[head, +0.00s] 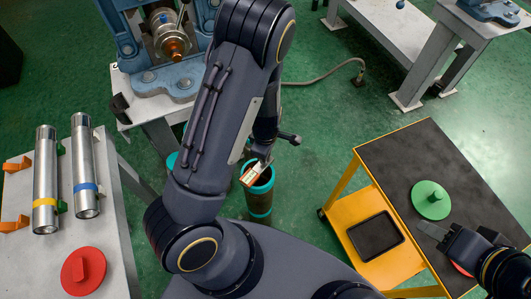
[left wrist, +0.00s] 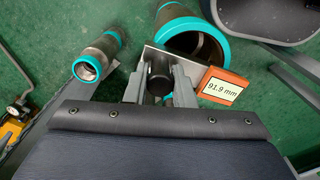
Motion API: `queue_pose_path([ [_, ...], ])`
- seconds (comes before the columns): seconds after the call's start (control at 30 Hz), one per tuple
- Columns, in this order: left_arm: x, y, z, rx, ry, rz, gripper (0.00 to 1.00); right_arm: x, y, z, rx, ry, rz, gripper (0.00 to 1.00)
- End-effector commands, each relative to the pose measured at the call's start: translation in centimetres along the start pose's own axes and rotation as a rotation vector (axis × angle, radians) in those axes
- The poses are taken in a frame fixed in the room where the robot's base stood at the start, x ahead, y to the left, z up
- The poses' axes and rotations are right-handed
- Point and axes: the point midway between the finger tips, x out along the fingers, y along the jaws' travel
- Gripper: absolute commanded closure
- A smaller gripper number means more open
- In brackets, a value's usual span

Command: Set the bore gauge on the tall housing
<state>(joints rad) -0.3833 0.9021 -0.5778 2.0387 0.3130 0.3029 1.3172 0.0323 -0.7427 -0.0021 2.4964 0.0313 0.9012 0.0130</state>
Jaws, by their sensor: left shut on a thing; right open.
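The bore gauge (head: 250,175) has an orange box with a white display; in the left wrist view (left wrist: 223,86) it reads 91.9 mm. My left gripper (left wrist: 160,78) is shut on its dark round grip, above a flat metal plate. The tall housing (head: 260,205), a dark cylinder with teal bands, stands on the floor below. In the left wrist view its teal rim (left wrist: 170,13) lies just beyond the gauge, which overlaps its opening. I cannot tell whether they touch. My right gripper (head: 432,232) is open above the cart at the right.
A shorter teal-ended cylinder (left wrist: 97,56) stands nearby. The yellow cart (head: 405,265) carries a green lidded disc (head: 431,199) and a partly hidden red one. The left table (head: 20,255) holds two metal tubes and a red disc (head: 87,271). A blue vise (head: 160,45) stands behind.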

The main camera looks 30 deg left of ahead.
Motion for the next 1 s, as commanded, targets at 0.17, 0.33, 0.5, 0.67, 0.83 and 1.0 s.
queue_pose_path([
  [0.17,0.25,0.02,0.01,0.000,0.000,0.000,1.00,0.17,0.08,0.08,0.000,0.000,0.000,0.55],
  [0.33,0.45,0.02,0.01,0.000,0.000,0.000,1.00,0.29,0.13,0.14,0.000,0.000,0.000,0.55],
  [0.5,0.60,0.02,0.01,0.000,0.000,0.000,0.76,0.38,0.17,0.19,0.000,0.000,0.000,0.55],
  [0.67,0.57,0.02,0.01,0.000,0.000,0.000,0.55,0.35,0.16,0.18,0.000,0.000,0.000,0.55],
  [0.83,0.57,0.01,0.01,0.000,0.000,0.000,0.52,0.35,0.16,0.18,0.000,0.000,0.000,0.55],
  [1.0,0.61,-0.01,0.00,0.000,0.000,0.000,0.52,0.37,0.17,0.19,0.000,0.000,0.000,0.55],
])
